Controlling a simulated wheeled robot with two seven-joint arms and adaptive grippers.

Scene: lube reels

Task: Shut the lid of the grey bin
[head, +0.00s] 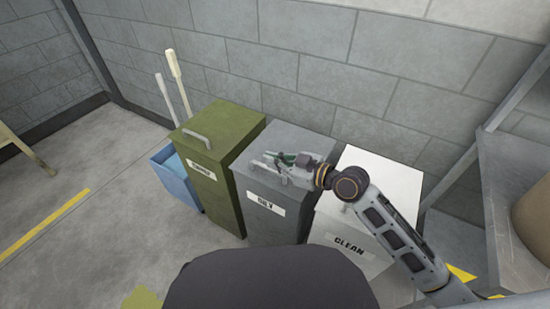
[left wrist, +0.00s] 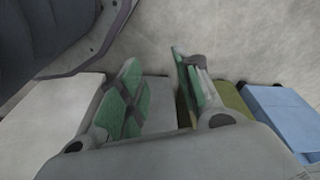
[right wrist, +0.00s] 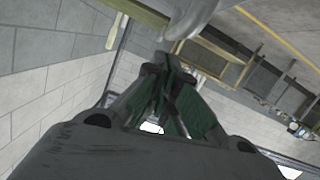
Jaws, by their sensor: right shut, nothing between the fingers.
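The grey bin (head: 280,222), with a white label on its front, stands between a green bin and a white bin. Its lid (head: 283,130) looks flat and down on the rim in the head view, though my right gripper hides part of it. My right gripper (head: 270,158) is over this lid, near its handle, shut and empty; whether it touches the lid is unclear. Its fingers meet in the right wrist view (right wrist: 166,75). My left gripper (left wrist: 157,85) is open and empty in the left wrist view, with part of the grey bin (left wrist: 156,92) behind its fingers.
The green bin (head: 220,180) is at left, its lid down. The white bin (head: 365,180) is at right, partly behind my right arm. A blue bucket (head: 172,180) with two handles stands beyond the green bin. A block wall (head: 300,45) runs close behind.

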